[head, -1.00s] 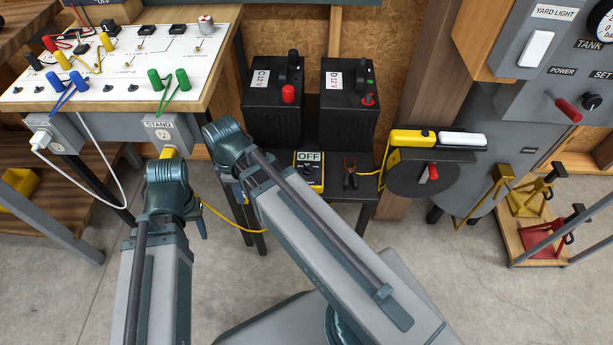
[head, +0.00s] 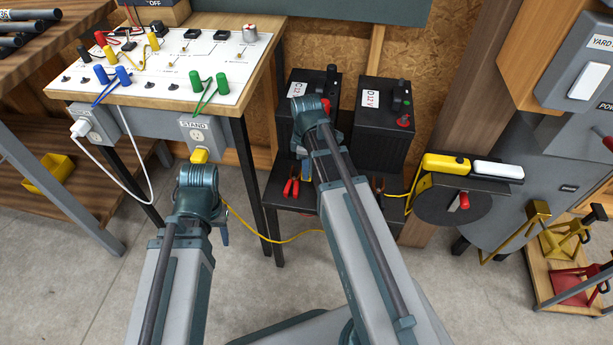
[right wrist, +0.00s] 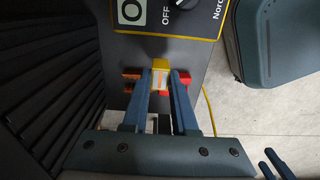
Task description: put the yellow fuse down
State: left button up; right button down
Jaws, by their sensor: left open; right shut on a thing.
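The yellow fuse (right wrist: 160,67), with a pale lower part, is between the fingers of my right gripper (right wrist: 161,78) in the right wrist view. The gripper is shut on it, over a dark shelf (right wrist: 190,54). I cannot tell whether the fuse touches the shelf.
A yellow-edged OFF switch box (right wrist: 168,14) lies just beyond the fuse. Black batteries (head: 385,120) stand behind. A yellow cable (head: 270,239) hangs below the bench.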

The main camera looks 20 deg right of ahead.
jog(key=shift+f+b, duration=1.75)
jog(key=shift+f, duration=0.15)
jog(key=c, duration=0.7)
grip_release()
notch_tip(320, 180, up, 12)
jog(key=p, duration=1.2)
jog(key=shift+r, duration=0.2)
jog(key=shift+o, duration=0.5)
jog(key=shift+a, duration=0.45)
notch_tip(320, 180, down, 9)
jog(key=b, duration=0.8)
jog(key=shift+d+r, duration=0.1)
jog(key=shift+r, duration=0.1)
